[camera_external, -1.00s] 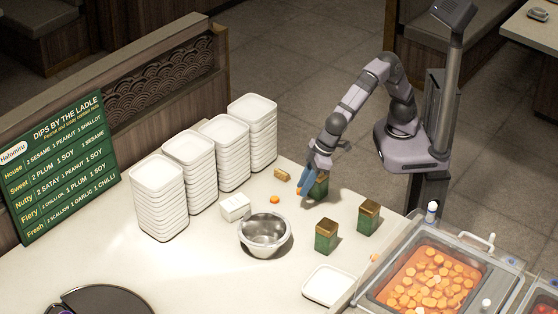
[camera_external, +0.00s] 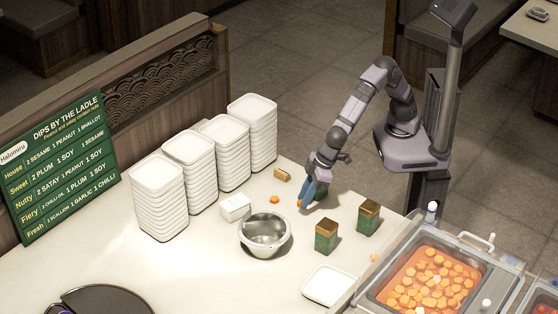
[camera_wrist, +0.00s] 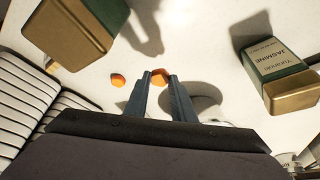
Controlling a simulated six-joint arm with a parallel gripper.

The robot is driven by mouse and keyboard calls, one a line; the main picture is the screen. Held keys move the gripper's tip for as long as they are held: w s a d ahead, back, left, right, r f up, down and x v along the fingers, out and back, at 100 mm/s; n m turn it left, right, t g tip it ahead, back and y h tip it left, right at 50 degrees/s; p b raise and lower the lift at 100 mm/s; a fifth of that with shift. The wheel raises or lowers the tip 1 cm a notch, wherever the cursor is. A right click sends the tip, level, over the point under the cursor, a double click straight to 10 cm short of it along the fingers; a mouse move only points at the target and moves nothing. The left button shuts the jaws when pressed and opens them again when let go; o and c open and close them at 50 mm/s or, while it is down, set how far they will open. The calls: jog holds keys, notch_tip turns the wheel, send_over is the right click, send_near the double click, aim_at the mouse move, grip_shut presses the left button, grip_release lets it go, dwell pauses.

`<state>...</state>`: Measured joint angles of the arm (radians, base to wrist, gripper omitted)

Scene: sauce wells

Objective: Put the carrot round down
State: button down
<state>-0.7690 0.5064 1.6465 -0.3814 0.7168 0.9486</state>
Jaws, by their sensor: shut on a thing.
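My gripper (camera_external: 301,201) is shut on an orange carrot round (camera_external: 299,204), low over the pale counter in the external view. In the wrist view the carrot round (camera_wrist: 159,76) sits between the two blue-grey fingertips (camera_wrist: 160,80). I cannot tell whether it touches the counter. A second carrot round (camera_external: 274,199) lies on the counter to the left of my gripper; it also shows in the wrist view (camera_wrist: 118,80).
Two more tins (camera_external: 326,237) (camera_external: 368,218) stand nearer the hot-food pan (camera_external: 478,262). A steel bowl (camera_external: 283,246), a white box (camera_external: 235,207) and stacked white dishes (camera_external: 252,135) stand to the left.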

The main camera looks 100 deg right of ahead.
aim_at(300, 216)
jog(key=shift+f, duration=2.35)
jog(key=shift+f, duration=0.25)
jog(key=c, duration=1.5)
grip_release()
jog(key=shift+r, duration=0.1)
jog(key=shift+r+p, duration=0.15)
jog(key=shift+p, duration=0.15)
jog(key=b+v, duration=0.2)
jog(key=v, duration=0.5)
jog(key=shift+s, duration=0.15)
jog(key=shift+o, duration=0.6)
jog(key=shift+a, duration=0.1)
